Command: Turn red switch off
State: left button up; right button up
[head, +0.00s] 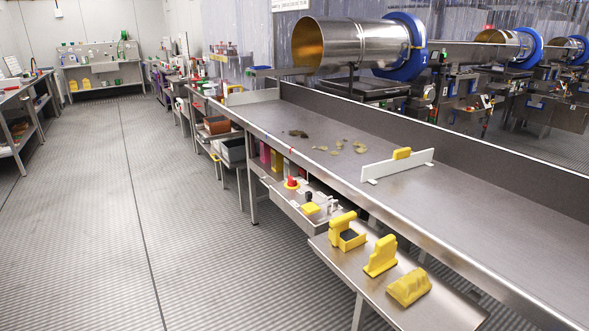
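A red switch (291,181) with a yellow base sits on a narrow grey control box (283,197) fixed below the front edge of the long steel table. It looks like a round push button; I cannot tell its on or off state at this size. A black knob (308,197) on a yellow part and small pale switches (333,204) are on the same box, to its right. Neither of my grippers shows in the head view.
The long steel table (300,110) holds scattered food pieces (359,147) and a white divider (398,165). A lower steel shelf (440,305) carries yellow tools (381,257). Grey floor (80,200) to the left is open. A steel drum (345,44) stands behind.

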aim_at(292, 182)
jog(key=i+j+z, duration=0.15)
jog(key=i+j, duration=0.35)
jog(key=i+j+z, duration=0.2)
jog(key=i+j, duration=0.3)
jog(key=i+j+z, duration=0.15)
jog(key=i+j, duration=0.25)
jog(key=j, duration=0.25)
